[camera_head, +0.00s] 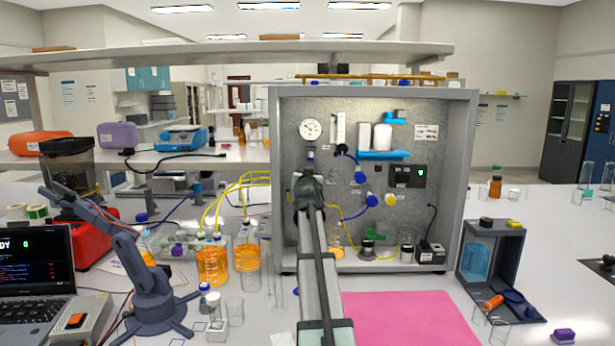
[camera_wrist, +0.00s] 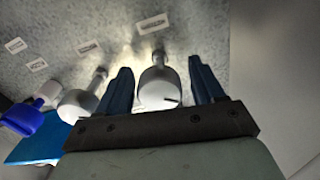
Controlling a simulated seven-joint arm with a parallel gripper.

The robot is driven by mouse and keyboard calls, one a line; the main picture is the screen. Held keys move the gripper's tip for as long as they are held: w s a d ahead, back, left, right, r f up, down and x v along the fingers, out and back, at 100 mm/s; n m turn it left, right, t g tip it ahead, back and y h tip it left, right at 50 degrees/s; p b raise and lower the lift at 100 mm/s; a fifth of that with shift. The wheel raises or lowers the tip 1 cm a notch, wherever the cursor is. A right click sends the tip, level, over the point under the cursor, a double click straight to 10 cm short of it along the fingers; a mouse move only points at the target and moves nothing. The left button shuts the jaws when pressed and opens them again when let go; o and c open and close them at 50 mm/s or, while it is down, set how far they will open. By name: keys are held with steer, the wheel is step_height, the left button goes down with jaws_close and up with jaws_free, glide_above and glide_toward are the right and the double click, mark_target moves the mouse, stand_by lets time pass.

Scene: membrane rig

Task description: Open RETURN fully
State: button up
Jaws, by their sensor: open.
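The upright grey rig panel (camera_head: 290,220) carries several valves and fittings. My gripper (camera_wrist: 160,66) is open close to the panel. In the wrist view a pale rounded fitting (camera_wrist: 157,88) on a short stem shows between its two dark blue fingers, with no visible grip on it. In the head view my arm hides part of the panel's left middle.
A similar pale fitting (camera_wrist: 78,104) and a blue part (camera_wrist: 22,118) lie left in the wrist view. A blue shelf (camera_head: 384,155) holds white cylinders. Yellow tubing (camera_head: 211,208) runs to orange-filled bottles left of the rig. A pink mat (camera_head: 410,318) lies clear in front.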

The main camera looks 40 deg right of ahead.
steer(key=c, duration=1)
steer(key=shift+c, duration=0.2)
